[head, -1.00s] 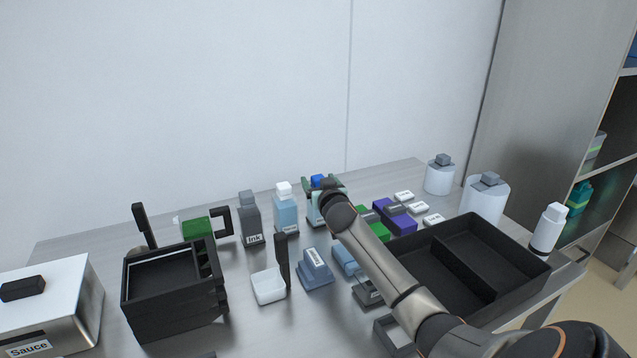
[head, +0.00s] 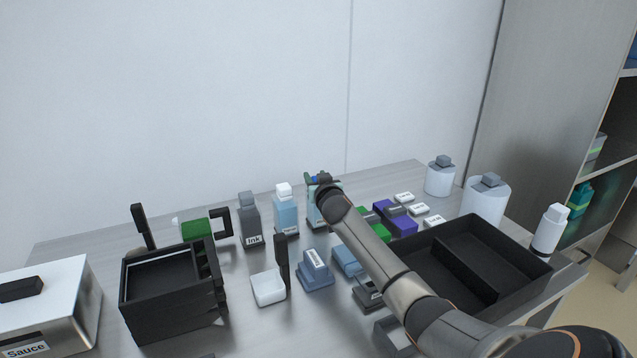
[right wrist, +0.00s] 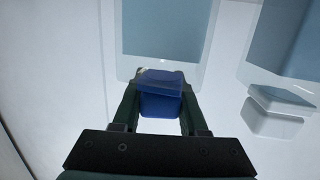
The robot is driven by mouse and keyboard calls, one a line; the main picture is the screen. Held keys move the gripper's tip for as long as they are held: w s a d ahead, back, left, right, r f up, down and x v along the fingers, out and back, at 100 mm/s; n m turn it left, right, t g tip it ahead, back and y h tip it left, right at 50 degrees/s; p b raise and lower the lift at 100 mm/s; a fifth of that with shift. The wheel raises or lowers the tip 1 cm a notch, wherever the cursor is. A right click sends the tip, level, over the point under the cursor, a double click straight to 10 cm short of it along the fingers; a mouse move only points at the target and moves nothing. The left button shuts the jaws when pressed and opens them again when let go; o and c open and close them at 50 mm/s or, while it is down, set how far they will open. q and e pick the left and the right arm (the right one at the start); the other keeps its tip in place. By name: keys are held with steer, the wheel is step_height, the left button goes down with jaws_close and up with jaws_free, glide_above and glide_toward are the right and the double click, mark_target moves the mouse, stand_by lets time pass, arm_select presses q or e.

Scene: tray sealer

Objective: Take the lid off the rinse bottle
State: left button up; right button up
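The rinse bottle (head: 314,218) is most likely the light blue bottle at the back of the table, partly hidden behind my right arm; its label is not readable. Its blue lid (right wrist: 161,100) sits between the fingers of my right gripper (head: 317,180). In the right wrist view the bottle's pale body (right wrist: 165,30) is above the lid, and the dark green fingers press on both sides of the lid. I cannot tell whether the lid is still seated on the neck. My left gripper is not in view.
A light blue bottle with a white lid (head: 285,212) stands close on the left, then a grey Ink bottle (head: 250,222). Small white-labelled blocks (head: 404,197) and a black divided tray (head: 520,285) lie on the right. A black box (head: 170,310) stands front left.

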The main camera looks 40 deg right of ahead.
jaws_close()
